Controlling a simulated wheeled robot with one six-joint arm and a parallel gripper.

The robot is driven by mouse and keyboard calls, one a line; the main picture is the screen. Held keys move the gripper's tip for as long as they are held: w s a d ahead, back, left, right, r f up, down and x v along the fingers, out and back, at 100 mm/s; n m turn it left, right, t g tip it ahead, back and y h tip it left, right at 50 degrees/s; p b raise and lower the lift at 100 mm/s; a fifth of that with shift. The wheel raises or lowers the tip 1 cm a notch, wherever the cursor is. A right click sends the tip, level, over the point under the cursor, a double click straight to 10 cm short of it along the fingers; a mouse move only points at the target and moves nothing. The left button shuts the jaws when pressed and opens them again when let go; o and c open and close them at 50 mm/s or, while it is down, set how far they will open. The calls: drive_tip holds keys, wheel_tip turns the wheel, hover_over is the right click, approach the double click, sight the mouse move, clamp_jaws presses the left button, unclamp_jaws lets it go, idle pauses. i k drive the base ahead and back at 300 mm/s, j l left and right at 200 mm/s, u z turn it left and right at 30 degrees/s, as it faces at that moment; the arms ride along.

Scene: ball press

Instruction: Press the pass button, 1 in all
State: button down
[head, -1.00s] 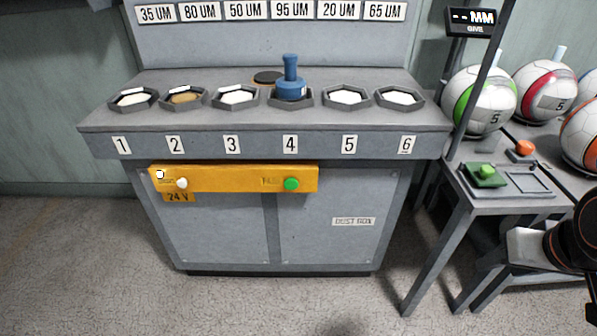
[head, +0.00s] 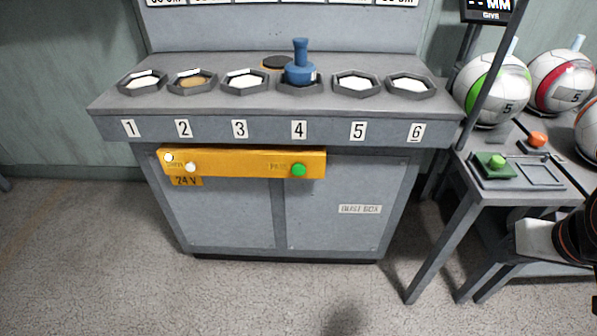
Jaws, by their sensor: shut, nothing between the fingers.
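A yellow control panel (head: 235,161) is fixed to the front of the grey press cabinet, below the numbered shelf. A round green button (head: 298,170) sits at its right end, beside a small label too blurred to read surely. A white button (head: 191,167) and a small white lamp or knob (head: 169,157) sit at its left end. My gripper (head: 518,238) shows as a pale block on the black wrist at the right edge, below the side table. It is shut and empty, well right of the panel and apart from the buttons.
Numbered hexagonal trays line the shelf; a blue-handled weight (head: 300,67) stands in tray 4. The side table (head: 505,196) holds a green button block (head: 495,165), an orange button (head: 538,139) and several balls. The floor before the cabinet is clear.

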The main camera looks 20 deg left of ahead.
sight(297, 169)
drive_tip(key=k+l+u, duration=0.1)
drive_tip(key=u, duration=0.25)
drive_tip(key=k+u, duration=0.1)
drive_tip(key=u, duration=0.25)
drive_tip(key=k+l+u, duration=0.1)
drive_tip(key=u, duration=0.25)
